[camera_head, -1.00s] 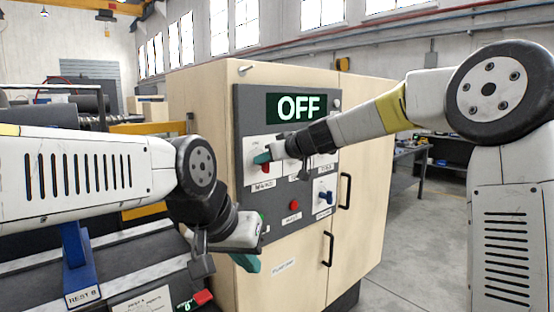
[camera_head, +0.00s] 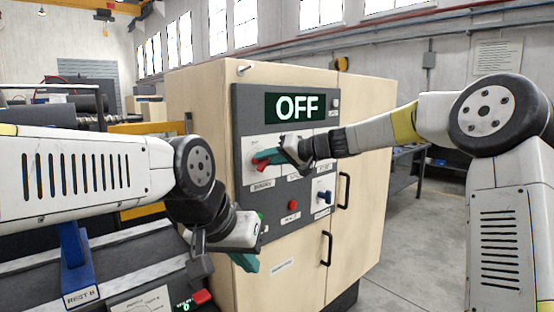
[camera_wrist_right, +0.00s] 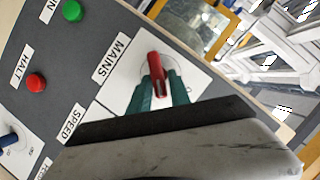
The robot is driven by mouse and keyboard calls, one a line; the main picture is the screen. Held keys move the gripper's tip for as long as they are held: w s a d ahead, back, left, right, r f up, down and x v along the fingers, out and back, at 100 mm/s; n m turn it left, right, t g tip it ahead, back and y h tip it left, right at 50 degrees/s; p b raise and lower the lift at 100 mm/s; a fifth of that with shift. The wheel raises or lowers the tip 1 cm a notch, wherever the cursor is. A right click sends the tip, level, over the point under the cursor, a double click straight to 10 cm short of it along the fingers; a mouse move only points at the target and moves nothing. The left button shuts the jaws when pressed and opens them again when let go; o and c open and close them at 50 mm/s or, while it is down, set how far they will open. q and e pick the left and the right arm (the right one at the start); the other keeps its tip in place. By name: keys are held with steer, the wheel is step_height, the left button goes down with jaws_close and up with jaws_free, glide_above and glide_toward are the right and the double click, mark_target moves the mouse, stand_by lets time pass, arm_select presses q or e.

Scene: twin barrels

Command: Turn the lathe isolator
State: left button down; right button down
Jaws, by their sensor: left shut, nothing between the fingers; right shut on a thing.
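In the head view the red handle (camera_head: 259,163) shows at the upper left of the cabinet's grey panel. My right gripper (camera_head: 264,156) is shut on this handle, and its teal fingers (camera_wrist_right: 158,92) lie on either side of it in the wrist view. The display (camera_head: 297,107) above reads OFF. My left gripper (camera_head: 246,262) is shut and empty, low in front of the cabinet. The right gripper hides part of the panel.
The cabinet (camera_head: 300,255) has black door handles. Machine rails and a blue REST B post (camera_head: 75,265) lie at left. The floor at right is open.

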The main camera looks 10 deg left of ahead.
steer(key=m+y, duration=0.1)
steer(key=m, duration=0.2)
steer(key=shift+w+d+f+m+g+y, duration=0.2)
steer(key=shift+f+m+g+y, duration=0.1)
steer(key=shift+f+g+y, duration=0.1)
steer(key=shift+f+m+y, duration=0.15)
steer(key=shift+m+y, duration=0.4)
steer(key=shift+m, duration=0.5)
steer(key=shift+f+m+y, duration=0.1)
steer(key=shift+m+y, duration=0.45)
steer(key=shift+m, duration=0.5)
steer(key=c, duration=1.4)
jaws_free()
steer(key=v, duration=0.7)
steer(key=shift+d, duration=0.4)
steer(key=shift+s, duration=0.1)
